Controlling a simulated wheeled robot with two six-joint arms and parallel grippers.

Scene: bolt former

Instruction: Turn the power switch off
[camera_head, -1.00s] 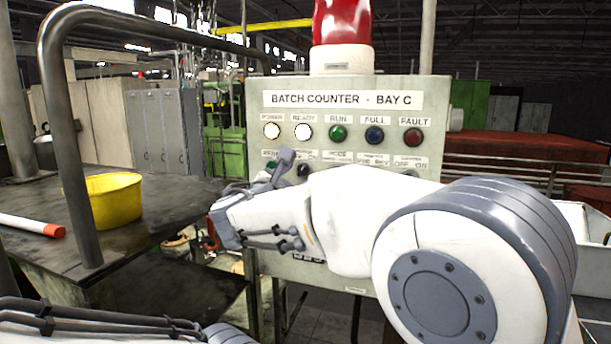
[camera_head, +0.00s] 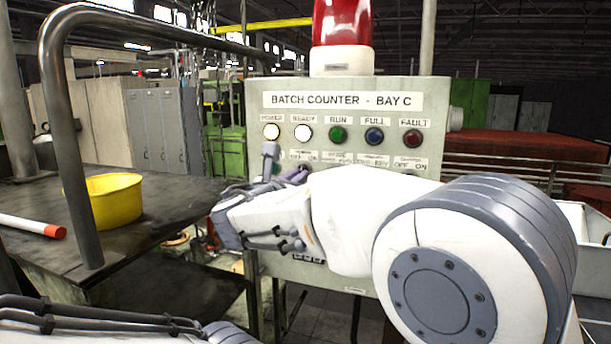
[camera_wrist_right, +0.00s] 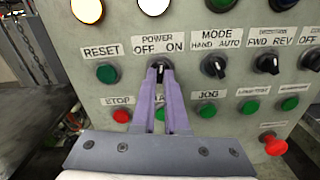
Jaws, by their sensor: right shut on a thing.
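The power switch (camera_wrist_right: 160,72) is a small dark knob under the label "POWER OFF ON" in the right wrist view. My right gripper (camera_wrist_right: 162,76) is shut on this knob, with its purple-grey fingers on either side of it. The fingertips partly hide the knob, so its exact pointing direction is hard to tell. In the head view my right gripper (camera_head: 282,163) is at the panel, and my wrist and fingers hide the switch. The POWER lamp (camera_head: 271,131) and READY lamp (camera_head: 303,132) glow white. My left gripper is out of view.
The control panel (camera_head: 440,110) has other knobs, including the mode switch (camera_wrist_right: 214,65), close on the right. Green reset button (camera_wrist_right: 107,73) is on the left, red stop button (camera_wrist_right: 122,116) below. A yellow bowl (camera_head: 116,200) sits on the table at left, behind a metal rail (camera_head: 75,190).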

